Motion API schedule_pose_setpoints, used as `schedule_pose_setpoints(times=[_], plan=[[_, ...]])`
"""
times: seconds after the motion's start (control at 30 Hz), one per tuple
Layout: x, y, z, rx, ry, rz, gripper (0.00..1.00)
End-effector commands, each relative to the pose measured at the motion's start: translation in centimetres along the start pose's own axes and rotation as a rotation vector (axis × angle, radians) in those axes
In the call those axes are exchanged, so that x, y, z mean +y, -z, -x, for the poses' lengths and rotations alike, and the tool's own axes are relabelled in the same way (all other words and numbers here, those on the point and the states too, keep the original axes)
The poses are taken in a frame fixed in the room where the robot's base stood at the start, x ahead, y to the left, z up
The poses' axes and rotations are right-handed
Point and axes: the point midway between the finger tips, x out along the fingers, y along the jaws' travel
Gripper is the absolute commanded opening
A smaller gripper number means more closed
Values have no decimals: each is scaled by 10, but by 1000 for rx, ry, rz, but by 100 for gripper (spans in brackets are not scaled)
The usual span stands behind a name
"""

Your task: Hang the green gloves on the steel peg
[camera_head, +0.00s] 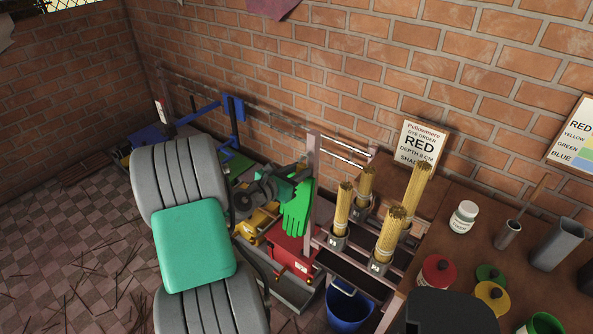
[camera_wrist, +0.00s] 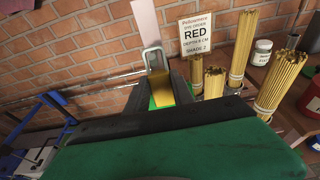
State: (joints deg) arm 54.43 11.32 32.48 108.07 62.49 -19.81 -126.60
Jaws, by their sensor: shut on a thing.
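The green gloves (camera_head: 295,213) hang fingers down beside a pinkish upright post (camera_head: 311,185) in the head view. My gripper (camera_head: 297,180) is at their upper end, shut on them. In the wrist view my gripper (camera_wrist: 160,84) points at the wall, with a yellow and green piece (camera_wrist: 161,92) of the gloves between its dark fingers. A steel loop (camera_wrist: 150,58) stands just beyond the fingertips, in front of the pinkish post (camera_wrist: 147,22). I cannot tell whether the loop belongs to the gloves or to the post. The steel peg is not clearly made out.
Bundles of tan sticks (camera_head: 389,235) stand in holders right of the post. A red box (camera_head: 291,252) and a yellow machine (camera_head: 258,226) sit below and left of the gloves. A blue bucket (camera_head: 348,307) is in front. A wooden table (camera_head: 455,255) holds jars at right.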

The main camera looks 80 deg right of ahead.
Motion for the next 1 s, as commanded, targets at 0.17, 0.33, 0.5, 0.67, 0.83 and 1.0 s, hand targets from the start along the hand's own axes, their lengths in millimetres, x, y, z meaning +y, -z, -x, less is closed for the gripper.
schedule_pose_setpoints(times=[0.17, 0.33, 0.5, 0.67, 0.83, 1.0], plan=[[0, 0, 0, 0, 0, 0, 0], [0, 0, 0, 0, 0, 0, 0], [0, 0, 0, 0, 0, 0, 30], [0, 0, 0, 0, 0, 0, 43], [0, 0, 0, 0, 0, 0, 54], [0, 1, 0, 1, 0, 0, 54]])
